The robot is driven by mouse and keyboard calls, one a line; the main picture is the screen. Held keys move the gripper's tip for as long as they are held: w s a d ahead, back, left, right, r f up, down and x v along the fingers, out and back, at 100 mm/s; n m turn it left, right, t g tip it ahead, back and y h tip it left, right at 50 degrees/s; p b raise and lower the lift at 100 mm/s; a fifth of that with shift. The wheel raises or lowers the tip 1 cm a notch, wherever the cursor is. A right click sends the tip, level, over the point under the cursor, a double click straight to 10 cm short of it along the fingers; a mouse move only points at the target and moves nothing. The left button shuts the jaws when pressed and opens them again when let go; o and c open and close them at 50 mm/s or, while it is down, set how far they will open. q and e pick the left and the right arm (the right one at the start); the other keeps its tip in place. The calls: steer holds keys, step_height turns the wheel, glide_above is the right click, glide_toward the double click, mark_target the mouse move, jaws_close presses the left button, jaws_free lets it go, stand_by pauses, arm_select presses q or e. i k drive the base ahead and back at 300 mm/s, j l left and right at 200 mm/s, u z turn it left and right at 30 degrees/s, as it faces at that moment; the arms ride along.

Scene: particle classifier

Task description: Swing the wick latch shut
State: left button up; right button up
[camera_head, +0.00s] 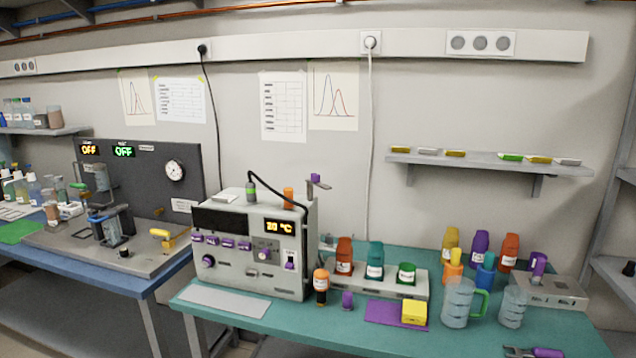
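I cannot tell for sure which part is the wick latch. The grey instrument (240,275) stands on the green table, with a display reading about 20 °C. A small arm with a purple tip (315,178) sticks up at its top right edge. A purple switch (289,262) and a row of purple buttons (228,243) are on its front. A low grey box (545,291) at the table's right carries a tilted purple lever (538,263). The right side of the instrument is mostly hidden. Neither of my grippers is in view.
Bottles and cups crowd the green table (240,325), with a rack (385,283), a purple mat (382,313), a yellow block (414,312) and clear jugs (459,303). A purple-handled tool (535,352) lies at the front edge. A blue bench (140,284) adjoins at left.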

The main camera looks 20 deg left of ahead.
mark_target(315, 179)
steer(key=i+l, duration=0.2)
steer(key=i, duration=0.3)
steer(key=i+l, duration=0.2)
steer(key=i, duration=0.35)
steer(key=u, duration=1.65)
